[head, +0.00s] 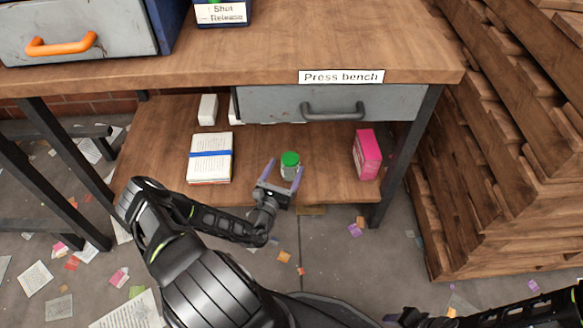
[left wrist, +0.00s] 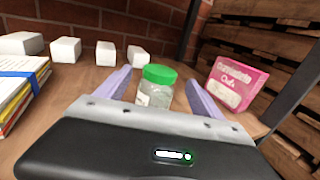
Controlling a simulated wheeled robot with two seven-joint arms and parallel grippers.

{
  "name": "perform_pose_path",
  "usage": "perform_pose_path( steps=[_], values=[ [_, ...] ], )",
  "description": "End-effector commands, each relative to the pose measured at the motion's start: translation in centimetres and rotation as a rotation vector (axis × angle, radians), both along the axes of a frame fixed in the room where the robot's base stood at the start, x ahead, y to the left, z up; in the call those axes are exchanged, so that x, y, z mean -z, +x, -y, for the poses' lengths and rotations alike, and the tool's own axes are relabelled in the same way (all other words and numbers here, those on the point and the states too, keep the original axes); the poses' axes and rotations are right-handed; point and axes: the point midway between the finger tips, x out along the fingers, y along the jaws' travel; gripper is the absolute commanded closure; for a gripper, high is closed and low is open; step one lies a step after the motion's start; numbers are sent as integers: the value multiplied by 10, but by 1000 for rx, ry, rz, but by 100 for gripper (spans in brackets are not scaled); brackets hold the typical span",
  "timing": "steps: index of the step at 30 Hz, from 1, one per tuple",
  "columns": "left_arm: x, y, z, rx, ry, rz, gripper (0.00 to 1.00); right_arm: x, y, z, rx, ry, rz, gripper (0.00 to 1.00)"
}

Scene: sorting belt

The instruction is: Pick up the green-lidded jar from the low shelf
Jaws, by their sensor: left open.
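The green-lidded jar (head: 290,164) is a small clear glass jar standing upright on the low shelf (head: 262,135) under the bench. My left gripper (head: 283,172) is open, with its two purple fingers pointing at the jar. In the left wrist view the jar (left wrist: 157,86) stands just ahead, between the fingertips (left wrist: 157,88) as seen from there. I cannot tell whether either finger touches it. The lower part of the jar is hidden by the gripper body.
A pink box (head: 367,154) stands right of the jar. A paper stack with a blue band (head: 210,158) lies to the left. White blocks (left wrist: 65,47) stand behind. A drawer (head: 370,102) hangs above the shelf. Stacked pallets (head: 500,190) stand at the right.

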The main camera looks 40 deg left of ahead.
Motion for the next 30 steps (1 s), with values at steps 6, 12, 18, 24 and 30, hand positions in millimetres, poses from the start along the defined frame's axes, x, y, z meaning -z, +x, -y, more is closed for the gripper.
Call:
perform_pose_path(
  steps=[6, 12, 18, 24, 30],
  values=[
    [1, 21, -5, 2, 1, 2, 23, 10, 1, 0, 2, -1, 3, 64],
    [0, 24, -6, 1, 0, 1, 23, 9, 2, 0, 3, -1, 4, 64],
    [1, 27, -7, 1, 0, 1, 23, 12, 2, 0, 2, -1, 6, 64],
    [3, 51, -14, 2, 1, 3, 23, 32, 4, -1, 6, -2, 13, 64],
    [0, 73, -20, 1, 0, 1, 23, 40, 6, -1, 9, -3, 18, 64]
  ],
)
